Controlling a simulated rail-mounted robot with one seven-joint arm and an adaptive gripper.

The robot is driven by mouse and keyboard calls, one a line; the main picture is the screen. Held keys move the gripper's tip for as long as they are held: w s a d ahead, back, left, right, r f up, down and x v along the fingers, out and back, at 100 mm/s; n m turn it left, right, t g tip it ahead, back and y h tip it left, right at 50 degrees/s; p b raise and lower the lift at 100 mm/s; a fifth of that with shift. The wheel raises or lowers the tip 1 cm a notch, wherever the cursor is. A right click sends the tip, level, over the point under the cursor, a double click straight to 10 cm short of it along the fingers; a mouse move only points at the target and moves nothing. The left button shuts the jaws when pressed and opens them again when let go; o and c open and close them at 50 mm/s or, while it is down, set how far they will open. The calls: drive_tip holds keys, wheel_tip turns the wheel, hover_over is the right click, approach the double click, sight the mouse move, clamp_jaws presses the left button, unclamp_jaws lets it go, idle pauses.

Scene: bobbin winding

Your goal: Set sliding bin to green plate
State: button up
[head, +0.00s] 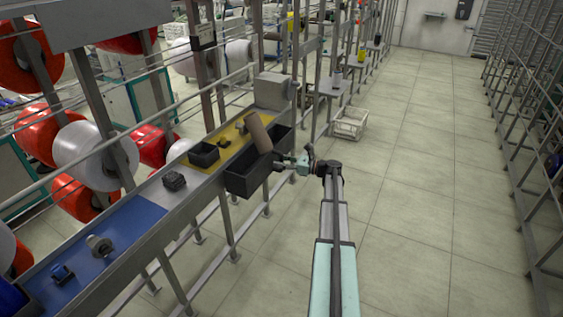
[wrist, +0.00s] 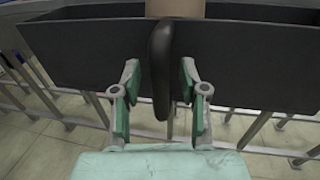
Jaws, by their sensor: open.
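The sliding bin (head: 249,181) is a long dark grey box at the front edge of the workbench, beside the yellow plate (head: 235,132). A brown cylinder (head: 257,132) leans in it. Its front wall (wrist: 75,55) fills the upper wrist view, with a black upright handle (wrist: 160,75) in the middle. My gripper (wrist: 158,85) is open, one finger on each side of the handle; contact with it cannot be told. In the head view my gripper (head: 279,163) is at the bin's right side. I cannot make out a green plate on the bench.
A blue plate (head: 125,215) with small parts lies at the near left of the bench. A smaller black bin (head: 203,155) and a dark block (head: 174,181) stand on the bench. A white crate (head: 348,124) is on the floor. The aisle floor (head: 420,190) on the right is clear.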

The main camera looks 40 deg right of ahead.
clamp_jaws()
drive_tip(key=shift+a, duration=0.1)
